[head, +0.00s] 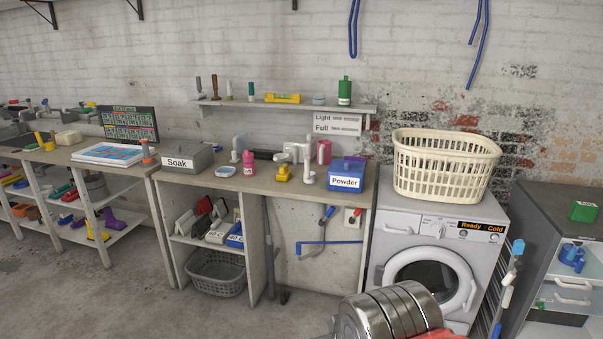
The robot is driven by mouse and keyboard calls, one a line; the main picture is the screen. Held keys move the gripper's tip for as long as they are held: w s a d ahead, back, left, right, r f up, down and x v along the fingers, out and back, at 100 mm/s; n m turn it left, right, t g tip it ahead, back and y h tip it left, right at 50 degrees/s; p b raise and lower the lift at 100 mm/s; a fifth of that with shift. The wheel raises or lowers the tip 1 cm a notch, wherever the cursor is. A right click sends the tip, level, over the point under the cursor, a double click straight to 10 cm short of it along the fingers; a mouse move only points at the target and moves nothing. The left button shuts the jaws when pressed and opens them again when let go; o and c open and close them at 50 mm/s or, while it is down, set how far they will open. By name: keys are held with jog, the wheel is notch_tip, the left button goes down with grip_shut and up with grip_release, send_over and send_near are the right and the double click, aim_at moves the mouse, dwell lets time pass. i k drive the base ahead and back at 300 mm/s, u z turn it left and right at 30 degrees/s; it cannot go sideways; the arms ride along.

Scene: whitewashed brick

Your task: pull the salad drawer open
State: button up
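A grey cabinet like a small fridge (540,225) stands at the right edge, its front open to a pale interior. Low inside it is a pale, partly see-through drawer front with a white handle (573,284); this looks like the salad drawer. A second white bar (572,301) shows just below it. The drawer looks shut, but the picture edge cuts it off. A blue object (572,255) sits on the shelf above. Round metal and red parts of my arm show at the bottom centre, left of the cabinet and apart from it. My gripper's fingers are not in view.
A washing machine (408,222) with a cream basket (445,165) on top stands left of the cabinet. A thin upright piece with blue and white parts (508,275) stands in the gap between. A green box (584,211) is on the cabinet. Floor (130,300) is clear at left.

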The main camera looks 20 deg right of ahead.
aim_at(564, 302)
jog(key=z, duration=2.85)
jog(key=i, duration=2.15)
jog(key=z, duration=0.05)
